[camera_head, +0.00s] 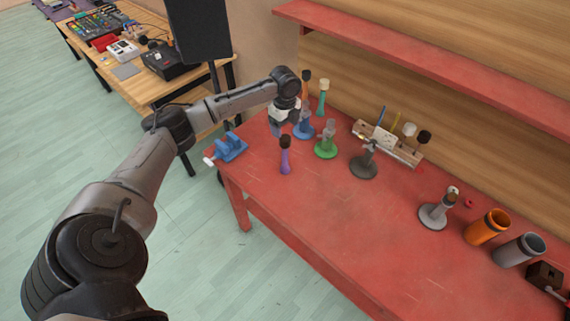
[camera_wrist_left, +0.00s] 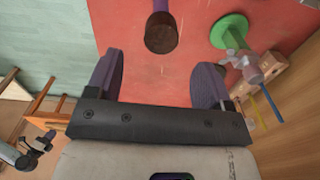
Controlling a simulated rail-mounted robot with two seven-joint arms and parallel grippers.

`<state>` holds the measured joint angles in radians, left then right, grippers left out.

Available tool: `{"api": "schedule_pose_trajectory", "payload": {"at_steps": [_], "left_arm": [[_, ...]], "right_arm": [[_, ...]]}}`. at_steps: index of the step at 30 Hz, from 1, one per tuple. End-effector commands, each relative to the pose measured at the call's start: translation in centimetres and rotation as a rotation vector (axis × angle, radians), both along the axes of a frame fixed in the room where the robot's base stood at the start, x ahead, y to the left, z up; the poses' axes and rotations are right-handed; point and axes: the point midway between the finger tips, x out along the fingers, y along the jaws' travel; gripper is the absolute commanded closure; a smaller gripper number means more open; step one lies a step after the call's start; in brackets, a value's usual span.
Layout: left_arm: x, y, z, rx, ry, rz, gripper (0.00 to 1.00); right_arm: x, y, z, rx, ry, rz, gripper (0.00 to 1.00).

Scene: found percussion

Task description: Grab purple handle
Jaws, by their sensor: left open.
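The purple handle (camera_head: 285,160) stands upright with a dark brown top near the front left of the red table (camera_head: 330,230). In the left wrist view its brown top (camera_wrist_left: 161,32) and a bit of its purple body show ahead of the fingers, between their lines. My left gripper (camera_head: 280,124) is beyond the handle in the head view, above the table's left part. In the left wrist view the gripper (camera_wrist_left: 157,75) is open, its two fingers apart with nothing between them. The right gripper is not in view.
A green stand (camera_head: 325,149) and a blue stand (camera_head: 304,129) are close to the handle. A blue clamp (camera_head: 229,147) sits at the table's left edge. A dark grey stand (camera_head: 363,166) and a wooden block (camera_head: 400,150) are further right. The table's front middle is clear.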

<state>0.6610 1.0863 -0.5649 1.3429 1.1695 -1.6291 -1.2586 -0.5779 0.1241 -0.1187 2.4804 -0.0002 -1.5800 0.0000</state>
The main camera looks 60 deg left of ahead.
Motion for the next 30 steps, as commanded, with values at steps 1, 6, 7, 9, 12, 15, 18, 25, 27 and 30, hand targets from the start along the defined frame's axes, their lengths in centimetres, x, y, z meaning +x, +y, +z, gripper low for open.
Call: {"api": "schedule_pose_trajectory", "payload": {"at_steps": [1,6,7,9,12,15,18,25,27,30], "left_arm": [[0.0,0.0,-1.0,-0.001,0.002,0.0,0.26],[0.0,0.0,-3.0,0.0,0.001,0.001,0.26],[0.0,0.0,-3.2,0.0,0.001,0.001,0.26],[0.0,0.0,-3.7,0.0,0.0,0.001,0.26],[0.0,0.0,-4.0,0.0,0.0,0.001,0.26],[0.0,0.0,-4.7,0.0,0.001,0.001,0.26],[0.0,0.0,-6.0,0.001,0.001,0.002,0.26],[0.1,0.0,-8.6,0.001,0.0,0.001,0.26],[0.1,0.0,-8.9,0.001,-0.001,0.002,0.26],[0.0,0.1,-9.1,0.002,0.0,0.001,0.26]], "right_arm": [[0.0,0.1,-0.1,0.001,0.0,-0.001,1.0],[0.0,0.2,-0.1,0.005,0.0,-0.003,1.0],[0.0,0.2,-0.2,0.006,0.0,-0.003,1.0],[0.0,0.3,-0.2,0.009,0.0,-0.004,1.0],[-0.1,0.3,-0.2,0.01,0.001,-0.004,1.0],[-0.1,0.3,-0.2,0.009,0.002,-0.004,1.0],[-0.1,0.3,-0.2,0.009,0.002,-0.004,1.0],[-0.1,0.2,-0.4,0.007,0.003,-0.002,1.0],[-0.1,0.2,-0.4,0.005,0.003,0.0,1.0],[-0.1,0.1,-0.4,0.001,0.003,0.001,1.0]]}}
